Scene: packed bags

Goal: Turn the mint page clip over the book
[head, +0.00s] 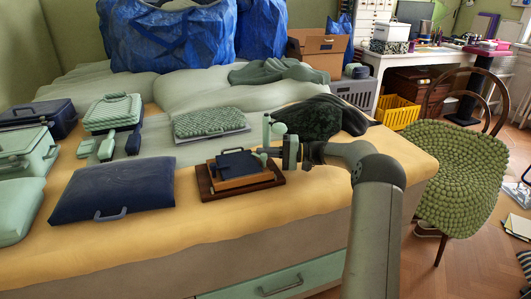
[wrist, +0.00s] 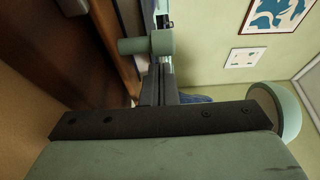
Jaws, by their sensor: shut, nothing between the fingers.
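The book (head: 238,180) is a tan block with a navy piece (head: 236,163) on top, lying on a dark brown wooden base on the bed. A small mint part (head: 259,158) at the book's right edge looks like the page clip; its shape is partly hidden by my gripper. My gripper (head: 271,152) is at the right side of the book, reaching leftward, shut and empty. In the wrist view, the closed fingers (wrist: 162,80) are beside a mint cylinder (wrist: 147,45), likely the clip's end. Whether they touch is unclear. The brown wood shows at left.
A navy case (head: 113,190) lies left of the book. A knobbly green case (head: 211,123) lies behind it, and a dark green bundle (head: 307,117) lies behind my gripper. The yellow bed surface in front of the book is clear. A green chair (head: 463,180) stands at right.

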